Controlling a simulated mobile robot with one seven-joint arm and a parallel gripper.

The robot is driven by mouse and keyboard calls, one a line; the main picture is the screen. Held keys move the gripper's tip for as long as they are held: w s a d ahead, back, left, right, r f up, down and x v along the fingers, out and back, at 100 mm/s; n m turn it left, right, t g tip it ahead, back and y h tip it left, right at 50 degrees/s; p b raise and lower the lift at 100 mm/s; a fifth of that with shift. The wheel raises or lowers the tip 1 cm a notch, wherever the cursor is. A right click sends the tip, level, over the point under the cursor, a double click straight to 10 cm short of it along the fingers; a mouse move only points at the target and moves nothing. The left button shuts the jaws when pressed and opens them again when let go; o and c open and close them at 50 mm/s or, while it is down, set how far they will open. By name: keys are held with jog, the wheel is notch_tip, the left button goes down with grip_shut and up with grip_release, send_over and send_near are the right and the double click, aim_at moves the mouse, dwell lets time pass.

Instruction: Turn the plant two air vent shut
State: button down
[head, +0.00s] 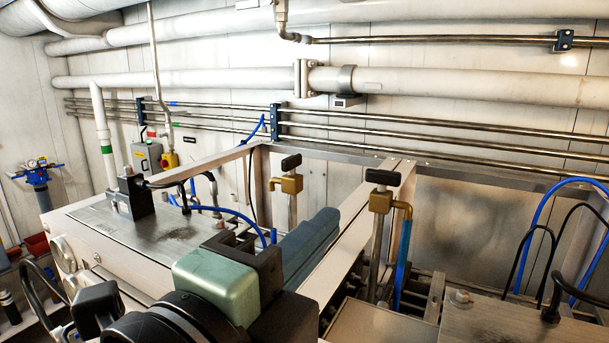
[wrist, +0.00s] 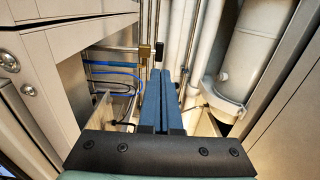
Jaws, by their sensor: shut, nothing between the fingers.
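Two brass valves with black handles stand on upright pipes in the head view. One valve (head: 291,184) is left of centre, beyond my gripper. The other valve (head: 380,201) is to the right, above a blue hose. No label shows which belongs to plant two. My gripper (head: 323,217) reaches forward from below with its blue fingers together and empty. In the wrist view the shut fingers (wrist: 161,75) point at pipework. A brass valve (wrist: 144,52) with a black handle (wrist: 158,52) shows just past the tips; I cannot tell whether they touch.
A pale metal frame beam (head: 345,240) runs between the two valves, to the right of my fingers. A flat-topped metal cabinet (head: 120,225) lies to the left. Blue hoses (head: 235,214) loop near the left valve. A white cylinder (wrist: 248,65) stands right in the wrist view.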

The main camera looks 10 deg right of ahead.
aim_at(373, 177)
jog(key=p+x, duration=0.5)
jog(key=x, duration=0.6)
jog(key=shift+d+r, duration=0.15)
jog(key=shift+w+d+f+p, duration=0.2)
jog(key=shift+w+d+p, duration=0.1)
jog(key=shift+w, duration=0.25)
